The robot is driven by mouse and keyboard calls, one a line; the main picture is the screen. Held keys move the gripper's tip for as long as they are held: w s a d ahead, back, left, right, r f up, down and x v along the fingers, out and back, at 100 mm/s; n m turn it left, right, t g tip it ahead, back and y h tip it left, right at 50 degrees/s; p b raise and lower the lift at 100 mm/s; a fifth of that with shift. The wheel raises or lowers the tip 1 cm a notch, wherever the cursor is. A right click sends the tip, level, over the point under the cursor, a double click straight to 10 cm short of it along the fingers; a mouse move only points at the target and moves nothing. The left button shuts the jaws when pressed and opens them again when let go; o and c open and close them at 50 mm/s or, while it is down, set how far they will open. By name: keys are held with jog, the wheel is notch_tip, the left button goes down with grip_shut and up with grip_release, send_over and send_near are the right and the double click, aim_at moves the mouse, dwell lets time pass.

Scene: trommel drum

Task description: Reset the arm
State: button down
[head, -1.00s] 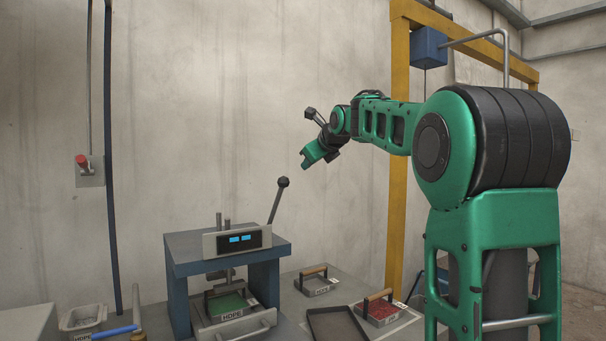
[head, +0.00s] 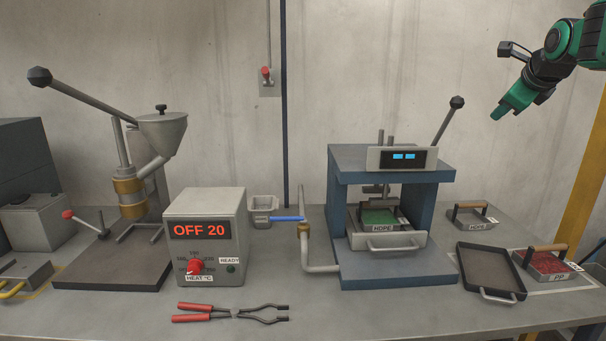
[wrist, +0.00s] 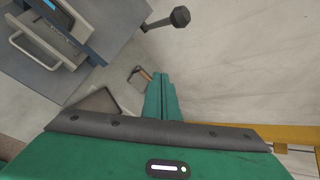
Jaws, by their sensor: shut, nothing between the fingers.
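My gripper (head: 511,104) is at the upper right in the head view, in the air above the right part of the bench and right of the press lever. Its green fingers are together and hold nothing. In the wrist view the shut fingers (wrist: 161,98) point away from the camera, over the bench and beside the wall. My green arm comes in from the right edge of the head view.
A dark tray (head: 490,272) and a PP mould (head: 550,266) lie below. A heater box (head: 205,215) and tongs (head: 235,313) are further left.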

jog(key=s+a+f+n+g+y, duration=0.1)
jog(key=s+a+f+n+g, duration=0.2)
jog(key=s+f+n, duration=0.4)
jog(key=s+a+f+n+g+y, duration=0.1)
jog(key=s+a+f+n+g, duration=0.3)
jog(key=s+f, duration=1.1)
jog(key=s+a+f+n+g, duration=0.3)
jog(key=s+f+n, duration=0.8)
jog(key=s, duration=0.9)
jog(key=shift+s+a+f+g+y, duration=0.15)
jog(key=shift+s+f+g+y, duration=0.25)
jog(key=shift+g, duration=0.2)
jog(key=shift+w+f, duration=0.2)
jog(key=shift+w, duration=0.45)
